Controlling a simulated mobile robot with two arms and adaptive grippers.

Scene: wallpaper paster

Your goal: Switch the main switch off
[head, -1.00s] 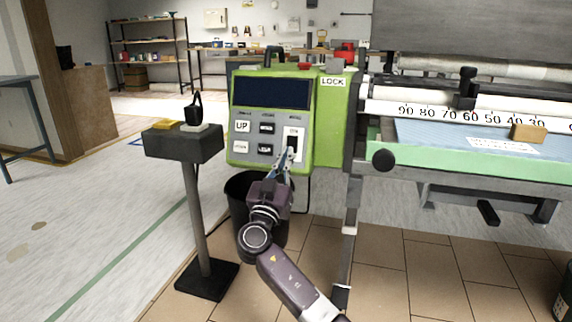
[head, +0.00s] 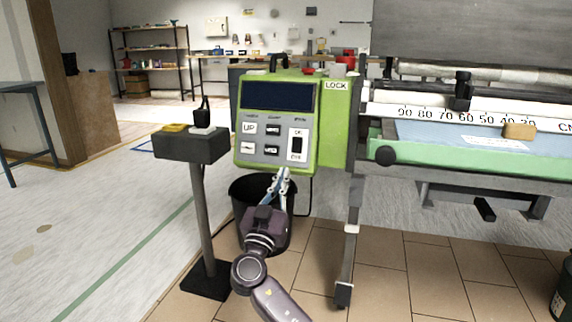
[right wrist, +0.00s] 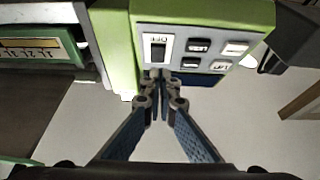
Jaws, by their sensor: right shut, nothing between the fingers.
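The green control box (head: 333,125) carries a grey panel with the main switch (head: 297,146), a black rocker on a white plate at the panel's right side. ON is marked above it and OFF below it. The switch also shows upside down in the right wrist view (right wrist: 158,48). I cannot tell which way the rocker is tipped. My right gripper (head: 284,171) is shut and empty, just below the panel and the switch. Its fingertips (right wrist: 163,76) show together near the panel's edge in the right wrist view. My left gripper is not in view.
Several push buttons, including UP (head: 249,128), sit left of the switch under a dark screen (head: 278,96). A pedestal (head: 190,148) stands left of the box, and a black bin (head: 250,190) below it. The machine's ruler bed (head: 470,160) extends right.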

